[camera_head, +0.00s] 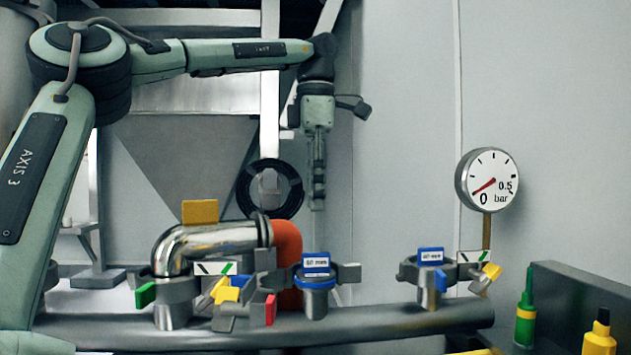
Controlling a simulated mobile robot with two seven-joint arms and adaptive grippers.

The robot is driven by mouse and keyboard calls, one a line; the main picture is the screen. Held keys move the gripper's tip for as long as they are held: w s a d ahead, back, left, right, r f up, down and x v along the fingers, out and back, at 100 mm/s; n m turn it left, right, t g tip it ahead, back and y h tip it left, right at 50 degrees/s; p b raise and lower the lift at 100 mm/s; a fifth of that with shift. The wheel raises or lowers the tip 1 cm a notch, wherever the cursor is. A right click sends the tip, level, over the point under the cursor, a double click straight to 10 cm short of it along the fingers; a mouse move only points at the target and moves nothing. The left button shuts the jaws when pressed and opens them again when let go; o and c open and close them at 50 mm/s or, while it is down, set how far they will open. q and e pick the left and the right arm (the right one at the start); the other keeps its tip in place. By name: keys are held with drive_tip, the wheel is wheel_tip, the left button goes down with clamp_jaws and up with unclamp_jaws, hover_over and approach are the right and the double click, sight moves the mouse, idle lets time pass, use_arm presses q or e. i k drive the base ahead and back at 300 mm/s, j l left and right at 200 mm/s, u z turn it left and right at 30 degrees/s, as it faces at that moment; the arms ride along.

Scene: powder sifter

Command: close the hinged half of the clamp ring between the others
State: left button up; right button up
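Several metal clamp rings stand along a grey horizontal pipe (390,322). A ring with a blue label (316,264) and blue band stands near the middle, with a grey lug out to its right. To its left is a ring with a green tab (145,295), below a chrome elbow. Between them is a cluster of clamp parts with yellow and red tabs (228,294). Another blue-labelled ring (430,260) is on the right. I cannot tell which half is hinged. My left gripper (317,203) points down above the middle ring, apart from it, seen edge-on; its opening is unclear. My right gripper is out of view.
The chrome elbow (205,241) and an orange-red sleeve (288,265) stand beside the middle ring. A pressure gauge (487,180) rises at right. A dark tray (575,300) with green and yellow bottles is at lower right. The space above the right rings is free.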

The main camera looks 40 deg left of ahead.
sight(258, 289)
drive_tip(key=k, duration=2)
